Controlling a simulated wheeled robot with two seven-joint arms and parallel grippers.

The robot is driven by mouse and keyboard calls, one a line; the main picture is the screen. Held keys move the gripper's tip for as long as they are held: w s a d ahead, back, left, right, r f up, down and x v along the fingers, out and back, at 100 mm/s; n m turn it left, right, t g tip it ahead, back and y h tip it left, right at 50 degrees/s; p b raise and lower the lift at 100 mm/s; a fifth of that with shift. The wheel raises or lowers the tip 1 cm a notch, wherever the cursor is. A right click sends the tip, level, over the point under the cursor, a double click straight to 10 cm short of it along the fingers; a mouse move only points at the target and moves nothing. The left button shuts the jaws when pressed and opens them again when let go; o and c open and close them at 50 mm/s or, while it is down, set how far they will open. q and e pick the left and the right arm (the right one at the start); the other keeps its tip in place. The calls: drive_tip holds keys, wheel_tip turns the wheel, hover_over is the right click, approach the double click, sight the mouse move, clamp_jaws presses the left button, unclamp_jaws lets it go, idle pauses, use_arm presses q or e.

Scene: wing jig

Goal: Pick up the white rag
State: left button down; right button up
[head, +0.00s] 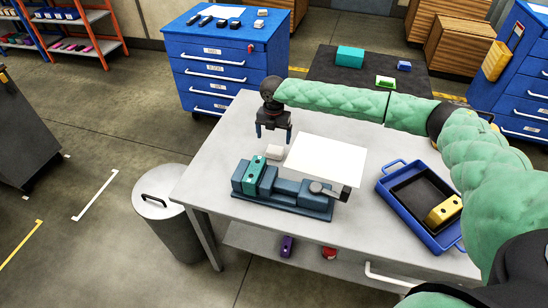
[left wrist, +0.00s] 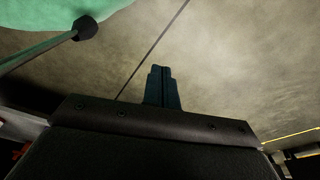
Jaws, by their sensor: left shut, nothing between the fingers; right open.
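A small white folded thing, which looks like the white rag (head: 274,152), lies on the grey table behind the blue vise. My right gripper (head: 273,137) is open and empty, fingers pointing down, just above and behind the rag; I cannot tell the exact gap. My left gripper (left wrist: 162,88) shows only in the left wrist view, its fingers shut with nothing between them, over bare floor.
A blue tray (head: 437,243) with a yellow block (head: 444,210) is at right. A grey bin (head: 165,215) stands left of the table (head: 225,145).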

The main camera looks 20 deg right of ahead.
sight(274, 149)
drive_tip(key=shift+f, duration=0.5)
wheel_tip(274, 149, down, 2)
drive_tip(key=shift+p, duration=0.6)
drive_tip(key=shift+f, duration=0.1)
wheel_tip(274, 149, down, 4)
drive_tip(key=p, duration=0.3)
drive_tip(key=shift+w+d+f, duration=0.15)
drive_tip(key=shift+f, duration=0.1)
use_arm(q)
drive_tip(key=s+a+f, duration=0.2)
drive_tip(key=s+f, duration=0.2)
drive_tip(key=s, duration=0.2)
drive_tip(key=shift+s+a, duration=0.35)
drive_tip(key=shift+s, duration=0.05)
use_arm(e)
drive_tip(key=shift+f, duration=0.3)
drive_tip(key=c, duration=1.1)
